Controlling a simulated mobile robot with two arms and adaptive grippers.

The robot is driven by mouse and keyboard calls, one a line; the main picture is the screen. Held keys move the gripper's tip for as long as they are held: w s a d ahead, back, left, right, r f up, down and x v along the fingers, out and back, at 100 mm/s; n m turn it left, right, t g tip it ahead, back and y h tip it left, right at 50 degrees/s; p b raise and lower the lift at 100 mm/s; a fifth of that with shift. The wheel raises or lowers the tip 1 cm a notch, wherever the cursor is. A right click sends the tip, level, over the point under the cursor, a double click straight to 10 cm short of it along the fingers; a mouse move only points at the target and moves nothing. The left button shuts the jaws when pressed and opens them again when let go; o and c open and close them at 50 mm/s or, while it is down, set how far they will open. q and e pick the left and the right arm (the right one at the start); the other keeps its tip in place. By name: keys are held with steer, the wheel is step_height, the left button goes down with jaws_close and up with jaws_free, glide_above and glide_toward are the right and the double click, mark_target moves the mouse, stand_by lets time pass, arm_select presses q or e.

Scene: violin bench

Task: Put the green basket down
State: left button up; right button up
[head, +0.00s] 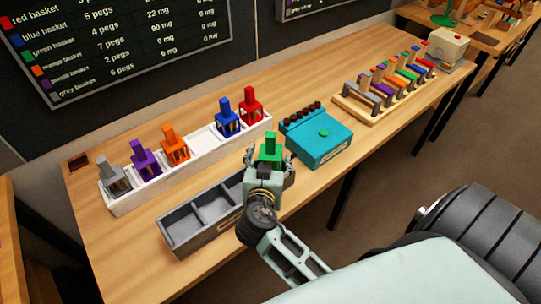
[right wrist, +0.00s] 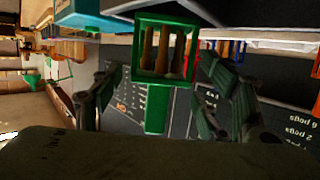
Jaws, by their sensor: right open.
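The green basket (head: 270,149) stands at the right end of the grey tray, mostly hidden behind my right gripper in the head view. In the right wrist view the green basket (right wrist: 164,53) shows its barred frame with wooden pegs inside, and its green handle points toward the gripper. My right gripper (head: 267,158) is open, with its fingers on either side of the handle and gaps between. The grey tray (head: 192,241) has empty compartments at left and middle. Whether the basket's base rests on the right compartment's floor is hidden. My left gripper is not in view.
A white tray (head: 122,208) behind holds grey, purple, orange, blue and red baskets, with one empty slot between orange and blue. A teal box (head: 322,142) stands close to the right. A wooden rack (head: 378,117) with coloured parts is farther right.

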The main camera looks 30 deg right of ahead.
steer(key=b+v, duration=0.2)
steer(key=v, duration=0.7)
steer(key=shift+d, duration=0.1)
